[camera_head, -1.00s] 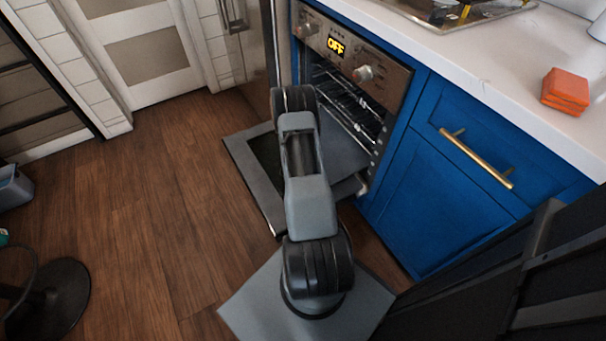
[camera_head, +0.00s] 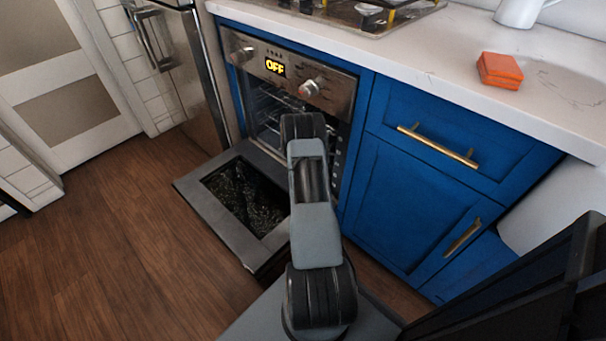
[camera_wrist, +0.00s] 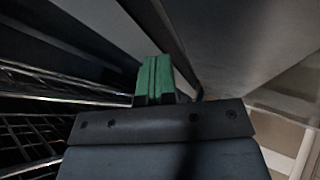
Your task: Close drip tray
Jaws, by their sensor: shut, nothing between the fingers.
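The oven (camera_head: 270,110) stands with its door (camera_head: 198,198) folded down and open. Wire racks show inside it, and in the wrist view they run along the left side (camera_wrist: 40,138). My gripper (camera_wrist: 155,62) has green fingers pressed together with nothing between them. It is beside the racks, near a broad grey surface (camera_wrist: 235,50) on the right. I cannot tell whether this surface is the drip tray or the oven door. In the head view my arm hides the gripper and part of the oven opening, and I cannot clearly make out the drip tray.
A blue cabinet (camera_head: 405,205) with brass handles adjoins the oven on the right. The white counter (camera_head: 420,60) above holds an orange sponge block (camera_head: 499,70) and a hob (camera_head: 372,14). A steel fridge (camera_head: 180,70) stands left. Wood floor (camera_head: 110,250) is clear at left.

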